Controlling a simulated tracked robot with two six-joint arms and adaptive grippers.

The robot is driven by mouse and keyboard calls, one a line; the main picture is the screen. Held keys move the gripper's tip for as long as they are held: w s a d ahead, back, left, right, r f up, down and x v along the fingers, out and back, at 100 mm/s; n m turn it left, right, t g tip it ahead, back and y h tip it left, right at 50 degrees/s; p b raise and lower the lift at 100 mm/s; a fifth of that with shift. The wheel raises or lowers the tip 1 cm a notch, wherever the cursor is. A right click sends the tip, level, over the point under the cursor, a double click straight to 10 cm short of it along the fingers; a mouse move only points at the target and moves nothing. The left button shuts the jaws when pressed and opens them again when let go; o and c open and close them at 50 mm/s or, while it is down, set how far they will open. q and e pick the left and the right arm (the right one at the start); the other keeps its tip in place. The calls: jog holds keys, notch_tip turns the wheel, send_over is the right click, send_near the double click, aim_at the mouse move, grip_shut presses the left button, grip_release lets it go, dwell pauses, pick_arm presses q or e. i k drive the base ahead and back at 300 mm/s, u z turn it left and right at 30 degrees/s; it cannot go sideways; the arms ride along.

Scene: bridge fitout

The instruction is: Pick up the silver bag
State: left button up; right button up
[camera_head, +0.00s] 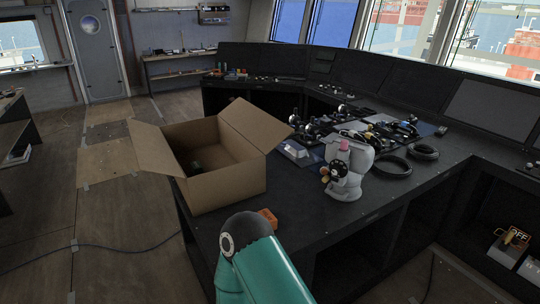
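A shiny, flat-topped silver thing (297,152) lies on the dark console counter, just right of the open cardboard box. A pale silver-grey, bulky, rounded thing (355,166) stands upright farther right, with black round parts, a small yellow piece and a pink spot on it. I cannot tell for sure which of the two is the silver bag. A teal link of my arm with a black joint rises from the bottom edge, below and left of both.
The cardboard box (226,173) stands with flaps spread on the counter (310,220). A small orange block (268,217) lies in front of it. Black rings (392,166) and several headsets or cables crowd the counter's right and back. The front middle of the counter is mostly bare.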

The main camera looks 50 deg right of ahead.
aim_at(299, 154)
jog(key=z, duration=0.2)
jog(key=k, duration=0.2)
jog(key=u, duration=0.75)
jog(key=i, duration=1.5)
jog(key=z, duration=0.55)
jog(key=i, duration=1.45)
jog(key=z, duration=0.4)
jog(key=i, duration=1.35)
jog(key=z, duration=0.4)
jog(key=i, duration=1.3)
jog(key=z, duration=0.45)
jog(key=i, duration=1.4)
jog(key=z, duration=0.85)
jog(key=i, duration=1.55)
jog(key=z, duration=1.4)
jog(key=i, duration=1.35)
jog(key=z, duration=0.8)
